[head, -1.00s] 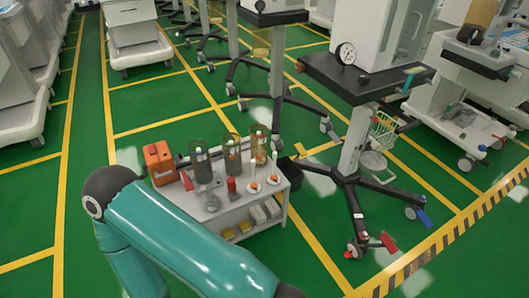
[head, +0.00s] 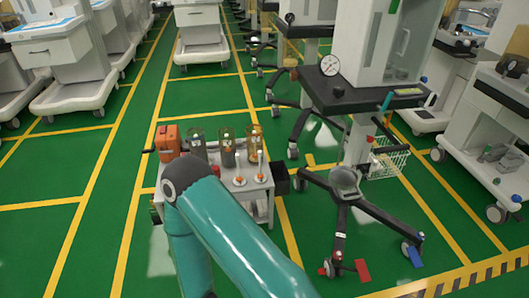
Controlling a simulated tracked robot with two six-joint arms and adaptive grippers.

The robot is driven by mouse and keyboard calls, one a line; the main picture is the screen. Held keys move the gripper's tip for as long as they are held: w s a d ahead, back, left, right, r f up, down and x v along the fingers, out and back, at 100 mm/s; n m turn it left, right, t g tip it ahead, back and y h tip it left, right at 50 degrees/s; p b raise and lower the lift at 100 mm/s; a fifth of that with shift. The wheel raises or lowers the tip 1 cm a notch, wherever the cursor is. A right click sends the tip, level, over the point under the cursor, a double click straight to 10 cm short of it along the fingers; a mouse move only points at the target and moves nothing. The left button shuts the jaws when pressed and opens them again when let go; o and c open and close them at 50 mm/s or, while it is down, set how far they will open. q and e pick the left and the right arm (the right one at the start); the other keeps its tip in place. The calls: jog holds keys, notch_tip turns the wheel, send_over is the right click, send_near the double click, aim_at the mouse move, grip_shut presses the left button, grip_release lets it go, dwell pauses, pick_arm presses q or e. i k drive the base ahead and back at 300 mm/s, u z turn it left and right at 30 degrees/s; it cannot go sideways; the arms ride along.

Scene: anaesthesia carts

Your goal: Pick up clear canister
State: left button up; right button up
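Three see-through canisters stand upright in a row on a small grey cart (head: 262,187): a greenish clear one (head: 198,143), a darker one (head: 227,150) in the middle, and an amber-tinted one (head: 254,143) on the right. Which of them is the clear canister I cannot tell for sure. One of my teal arms crosses the lower middle of the view and covers the cart's front left part. Neither gripper is in view.
An orange box (head: 168,142) sits at the cart's back left. Slim white items on orange bases (head: 239,180) stand at the front right. A black bin (head: 281,179) hangs on the cart's right side. A wheeled stand (head: 345,182) with a wire basket (head: 388,161) is to the right. Green floor lies open at left.

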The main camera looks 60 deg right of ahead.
aim_at(255, 141)
jog(key=z, duration=0.15)
jog(key=i, duration=0.15)
jog(key=z, duration=1.75)
jog(key=i, duration=0.85)
jog(key=u, duration=0.25)
jog(key=k, duration=0.75)
jog(key=z, duration=0.25)
jog(key=i, duration=0.8)
jog(key=u, duration=0.1)
